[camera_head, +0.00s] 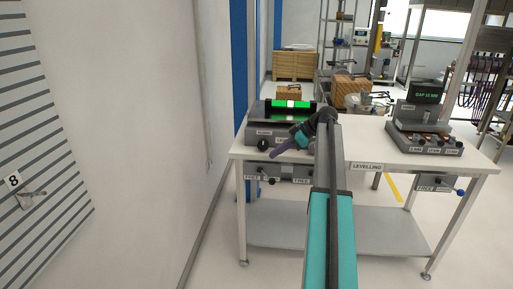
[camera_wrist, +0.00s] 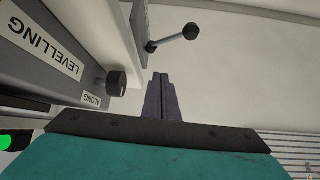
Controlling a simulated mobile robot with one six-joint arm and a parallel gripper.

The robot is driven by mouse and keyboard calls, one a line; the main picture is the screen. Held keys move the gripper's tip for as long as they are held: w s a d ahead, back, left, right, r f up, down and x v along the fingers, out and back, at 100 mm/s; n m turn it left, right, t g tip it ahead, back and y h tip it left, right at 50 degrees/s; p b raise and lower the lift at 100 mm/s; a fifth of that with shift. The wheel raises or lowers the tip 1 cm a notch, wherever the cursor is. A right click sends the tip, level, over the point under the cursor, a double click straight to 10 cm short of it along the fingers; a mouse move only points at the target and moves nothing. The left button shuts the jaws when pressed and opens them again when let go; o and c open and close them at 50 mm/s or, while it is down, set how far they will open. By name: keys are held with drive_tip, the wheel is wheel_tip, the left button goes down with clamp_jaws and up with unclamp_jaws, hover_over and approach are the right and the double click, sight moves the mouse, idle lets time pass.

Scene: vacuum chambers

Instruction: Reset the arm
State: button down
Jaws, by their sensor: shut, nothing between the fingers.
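My arm reaches forward from the bottom of the head view to the white table labelled LEVELLING. A metal lever with black ends (camera_wrist: 172,38) is ahead of the fingertips.
The table (camera_head: 380,150) carries a device with a green-lit level (camera_head: 290,104) at left and one with a GAP screen (camera_head: 424,93) at right. Knobs and levers stick out below its front edge. A white wall (camera_head: 130,130) stands at left. Floor is clear at front right.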

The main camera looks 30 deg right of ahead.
drive_tip(key=shift+f, duration=0.1)
drive_tip(key=a+f+m+g+h, duration=0.2)
drive_tip(key=a+f+m+g, duration=0.15)
drive_tip(key=a+f, duration=1.6)
drive_tip(key=s+a+f+m+g+h, duration=0.1)
drive_tip(key=s+a+f+m, duration=0.1)
drive_tip(key=s+a+f, duration=0.45)
drive_tip(key=s+a+f+m+g+h, duration=0.1)
drive_tip(key=s+a+f+m+g, duration=0.15)
drive_tip(key=a+f, duration=0.6)
drive_tip(key=s+a+f+m+h, duration=0.1)
drive_tip(key=s+a+f+h, duration=0.25)
drive_tip(key=s+a, duration=0.4)
drive_tip(key=s+f+g+p, duration=0.2)
drive_tip(key=s+f+p, duration=0.2)
drive_tip(key=s, duration=0.8)
drive_tip(key=s+f+g+p, duration=0.3)
drive_tip(key=s+f, duration=0.3)
drive_tip(key=s, duration=0.7)
drive_tip(key=shift+s+d+f+y+p, duration=0.15)
drive_tip(key=shift+s+f+y+p, duration=0.15)
drive_tip(key=shift+y+p, duration=0.25)
